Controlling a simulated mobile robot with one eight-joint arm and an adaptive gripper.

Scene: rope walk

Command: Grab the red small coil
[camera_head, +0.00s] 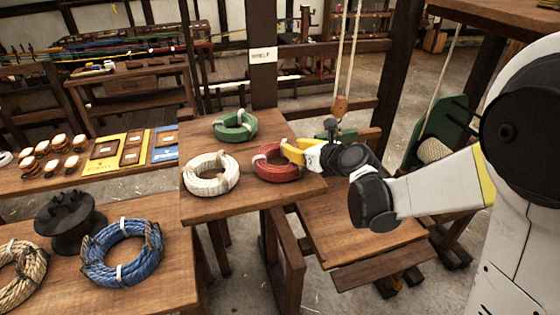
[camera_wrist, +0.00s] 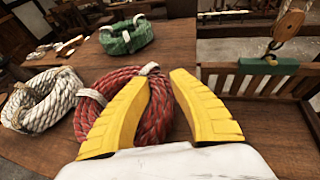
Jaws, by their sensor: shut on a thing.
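The red small coil (camera_head: 270,172) lies on the small wooden table, near its right edge. It has white ties, and it also shows in the wrist view (camera_wrist: 155,118). My gripper (camera_head: 291,151) reaches in from the right, and its yellow fingers (camera_wrist: 163,78) straddle the right side of the coil's ring. The fingers are closed on the rope, one on each side of the strands. The coil appears to rest flat on the tabletop. The fingertips' lower ends are partly hidden by the rope in the head view.
A white coil (camera_head: 193,183) lies left of the red one, and a green coil (camera_head: 233,135) lies behind it. A larger blue coil (camera_head: 97,268) is on the front-left bench. A hook block on ropes (camera_head: 340,106) hangs close behind my gripper.

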